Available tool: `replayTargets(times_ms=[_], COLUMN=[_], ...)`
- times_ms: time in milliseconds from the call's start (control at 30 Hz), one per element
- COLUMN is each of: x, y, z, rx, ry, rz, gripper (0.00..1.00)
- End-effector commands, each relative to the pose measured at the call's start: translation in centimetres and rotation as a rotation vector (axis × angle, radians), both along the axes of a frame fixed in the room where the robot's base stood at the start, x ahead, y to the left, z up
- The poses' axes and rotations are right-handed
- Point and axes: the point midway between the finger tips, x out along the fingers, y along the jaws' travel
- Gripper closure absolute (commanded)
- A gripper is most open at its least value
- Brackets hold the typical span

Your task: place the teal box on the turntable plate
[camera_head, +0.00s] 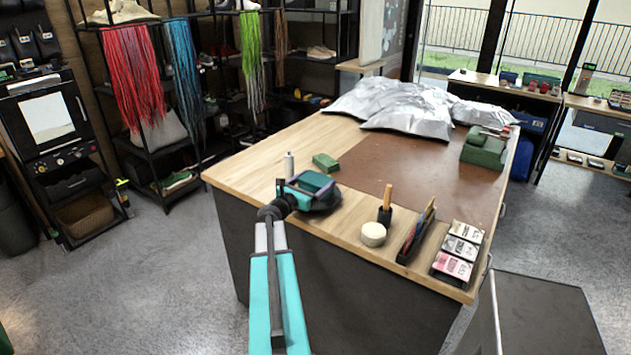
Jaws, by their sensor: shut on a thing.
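The teal box (313,181) is at the near left part of the wooden worktable, between the jaws of my gripper (311,188). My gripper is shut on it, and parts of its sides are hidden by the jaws. The dark round turntable plate (330,204) shows below and around the gripper, with much of it covered. The box appears over the plate in this view. I cannot tell whether it touches the plate or hangs just above it.
A green block (325,162) and a small bottle (289,164) stand behind. To the right are a wooden-handled tool (387,198), a round cream item (373,234), a dark upright holder (415,236) and small boxes (458,250). Silver bags (400,105) lie at the back. The brown mat's middle is clear.

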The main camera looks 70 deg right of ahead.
Motion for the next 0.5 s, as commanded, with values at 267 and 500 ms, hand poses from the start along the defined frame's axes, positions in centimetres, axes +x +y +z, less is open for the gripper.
replayTargets(times_ms=[267,500], x=[-0.02,-0.01], y=[0.01,0.01], z=[-0.02,-0.33], rx=[-0.001,0.000], ry=[0.000,0.000], rz=[0.000,0.000], gripper=[0.47,0.04])
